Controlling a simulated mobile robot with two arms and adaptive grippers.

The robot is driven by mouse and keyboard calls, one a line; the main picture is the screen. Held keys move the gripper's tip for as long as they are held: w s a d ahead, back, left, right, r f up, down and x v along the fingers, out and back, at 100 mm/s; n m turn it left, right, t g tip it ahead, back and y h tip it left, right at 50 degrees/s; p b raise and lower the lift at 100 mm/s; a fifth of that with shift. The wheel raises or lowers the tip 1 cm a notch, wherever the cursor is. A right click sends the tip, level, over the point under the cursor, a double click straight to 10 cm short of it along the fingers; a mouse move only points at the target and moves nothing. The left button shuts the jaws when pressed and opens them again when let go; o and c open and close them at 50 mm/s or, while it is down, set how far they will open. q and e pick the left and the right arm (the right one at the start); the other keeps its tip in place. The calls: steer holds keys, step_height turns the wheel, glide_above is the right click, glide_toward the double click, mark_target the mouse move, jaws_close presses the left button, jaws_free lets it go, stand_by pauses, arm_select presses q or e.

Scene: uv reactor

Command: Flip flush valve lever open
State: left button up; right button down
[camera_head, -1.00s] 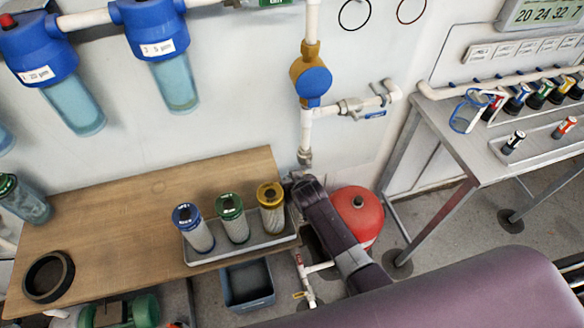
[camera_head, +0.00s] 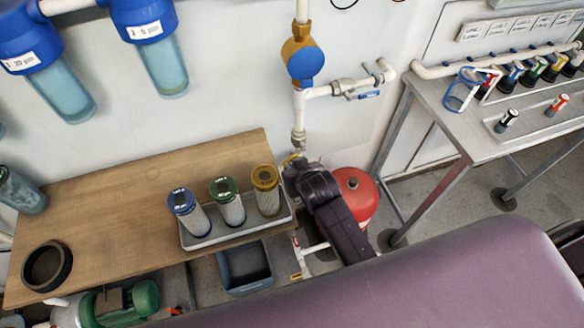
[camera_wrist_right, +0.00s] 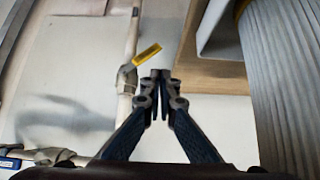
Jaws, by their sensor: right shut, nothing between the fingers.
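A short yellow lever (camera_head: 292,158) sits on a grey valve at the lower end of the white vertical pipe (camera_head: 299,110). In the right wrist view the lever (camera_wrist_right: 147,54) sticks out sideways from its valve body, slanting to the upper right. My right gripper (camera_wrist_right: 160,76) is shut and empty, its tips just below and right of the lever; I cannot tell whether they touch. In the head view my right gripper (camera_head: 291,170) is mostly hidden by its own wrist. My left gripper is out of view. I cannot confirm from a label that this is the flush valve.
A wooden bench (camera_head: 110,215) holds a tray (camera_head: 232,238) with three filter cartridges, close left of the gripper. A red tank (camera_head: 354,197) stands right behind my arm. A blue-handled valve (camera_head: 369,95) is higher up. A grey bin (camera_head: 245,267) sits below.

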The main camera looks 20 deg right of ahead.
steer(key=shift+s+r, duration=0.45)
steer(key=w+d+f+n+t+b, duration=0.3)
steer(key=d+f+t+b, duration=0.3)
steer(key=b, duration=0.9)
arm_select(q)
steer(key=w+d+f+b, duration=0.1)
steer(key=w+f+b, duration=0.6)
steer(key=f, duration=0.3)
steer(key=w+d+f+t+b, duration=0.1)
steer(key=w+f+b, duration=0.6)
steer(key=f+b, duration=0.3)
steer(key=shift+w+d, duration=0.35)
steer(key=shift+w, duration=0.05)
arm_select(e)
steer(key=s+a+f+n+t+y, duration=0.2)
steer(key=s+f+n+t+y, duration=0.3)
steer(key=n, duration=0.3)
steer(key=shift+a+f, duration=0.15)
steer(key=shift+f, duration=0.4)
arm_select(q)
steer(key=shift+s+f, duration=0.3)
arm_select(e)
steer(key=x, duration=1)
